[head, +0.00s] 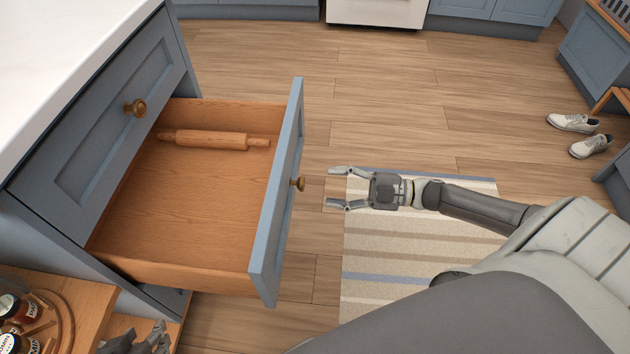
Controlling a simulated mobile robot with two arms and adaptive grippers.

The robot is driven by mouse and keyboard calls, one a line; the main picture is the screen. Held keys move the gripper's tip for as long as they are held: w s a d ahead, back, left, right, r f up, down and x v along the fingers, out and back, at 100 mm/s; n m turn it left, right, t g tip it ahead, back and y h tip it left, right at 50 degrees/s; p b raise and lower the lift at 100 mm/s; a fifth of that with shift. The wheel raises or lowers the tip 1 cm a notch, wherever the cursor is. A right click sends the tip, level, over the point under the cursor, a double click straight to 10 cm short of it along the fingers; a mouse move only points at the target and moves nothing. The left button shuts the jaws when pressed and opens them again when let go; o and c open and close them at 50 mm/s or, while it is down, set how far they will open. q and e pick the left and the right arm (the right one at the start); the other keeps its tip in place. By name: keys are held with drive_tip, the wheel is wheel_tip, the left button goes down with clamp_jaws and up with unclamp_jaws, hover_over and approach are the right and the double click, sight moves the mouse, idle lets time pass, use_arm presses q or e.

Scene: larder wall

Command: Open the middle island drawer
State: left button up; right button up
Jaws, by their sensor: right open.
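The island drawer below the top one stands pulled well out; its blue front (278,200) faces right and its wooden inside (195,205) shows. A brass knob (298,184) sits on that front. A wooden rolling pin (215,140) lies at the far side of the drawer. My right gripper (334,187) is open and empty, just right of the knob and apart from it, fingers pointing at it. My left gripper (158,338) shows partly at the bottom left edge, below the drawer; its jaws are not clear.
The top drawer (100,135) with its own knob (136,107) is shut under the white countertop (60,50). Jars (18,308) stand on a round wooden tray at bottom left. A striped rug (390,255) lies under my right arm. Shoes (590,146) lie far right. Open floor lies beyond.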

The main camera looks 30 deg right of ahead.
drive_tip(key=shift+v, duration=2.2)
